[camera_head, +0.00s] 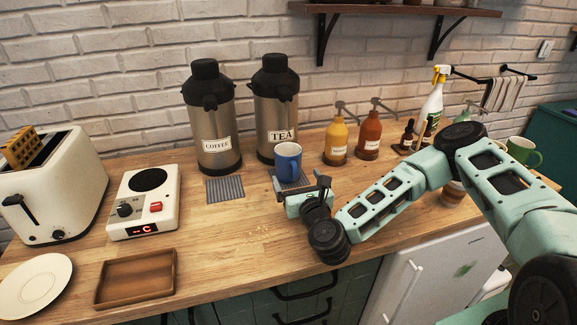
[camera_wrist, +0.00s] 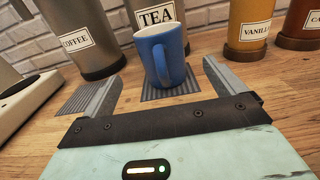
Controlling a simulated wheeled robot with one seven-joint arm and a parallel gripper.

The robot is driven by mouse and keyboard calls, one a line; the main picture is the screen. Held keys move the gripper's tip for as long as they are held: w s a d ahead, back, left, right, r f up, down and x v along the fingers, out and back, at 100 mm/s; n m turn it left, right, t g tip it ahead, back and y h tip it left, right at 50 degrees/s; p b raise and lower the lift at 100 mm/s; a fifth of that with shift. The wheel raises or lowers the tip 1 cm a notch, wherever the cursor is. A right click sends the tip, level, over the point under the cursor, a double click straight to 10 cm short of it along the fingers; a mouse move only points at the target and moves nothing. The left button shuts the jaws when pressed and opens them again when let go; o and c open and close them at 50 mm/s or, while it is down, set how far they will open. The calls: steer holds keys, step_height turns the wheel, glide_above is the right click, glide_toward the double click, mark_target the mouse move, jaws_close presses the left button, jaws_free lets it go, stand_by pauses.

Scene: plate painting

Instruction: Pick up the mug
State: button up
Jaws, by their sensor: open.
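A blue mug (camera_head: 288,160) stands upright on a grey striped mat (camera_head: 296,184) in front of the tea dispenser (camera_head: 276,108). In the wrist view the mug (camera_wrist: 161,56) stands ahead of my gripper (camera_wrist: 162,84), roughly centred between its two fingers, with its handle toward me. The fingers are spread apart and empty. In the head view my gripper (camera_head: 318,185) is low over the counter, in front of and slightly right of the mug. A green mug (camera_head: 524,151) stands far right, partly behind my arm.
A coffee dispenser (camera_head: 215,125) stands left of the tea one. Yellow (camera_head: 337,142) and orange (camera_head: 369,136) pump bottles stand right of the blue mug. A hot plate (camera_head: 145,205), toaster (camera_head: 55,190), wooden tray (camera_head: 135,278) and plate (camera_head: 35,284) are left. The counter's front middle is clear.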

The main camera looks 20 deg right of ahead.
mark_target(292, 157)
steer(key=shift+w+d+f, duration=0.1)
steer(key=shift+w, duration=1.85)
steer(key=shift+w+d+f, duration=0.1)
steer(key=shift+w, duration=1.85)
steer(key=shift+r, duration=0.1)
steer(key=c, duration=1.4)
steer(key=shift+r, duration=0.1)
steer(key=shift+r+b, duration=0.75)
steer(key=shift+r, duration=0.95)
steer(key=s+b, duration=0.3)
steer(key=s, duration=1.2)
steer(key=shift+s+a+f+b, duration=0.1)
steer(key=shift+s+f+b, duration=0.05)
steer(key=shift+s+b, duration=0.2)
steer(key=shift+r+p, duration=0.2)
steer(key=shift+p, duration=0.45)
steer(key=shift+s+f+p, duration=0.1)
steer(key=shift+s+p, duration=0.85)
steer(key=shift+p, duration=0.7)
steer(key=shift+s+p, duration=0.2)
steer(key=shift+p, duration=0.1)
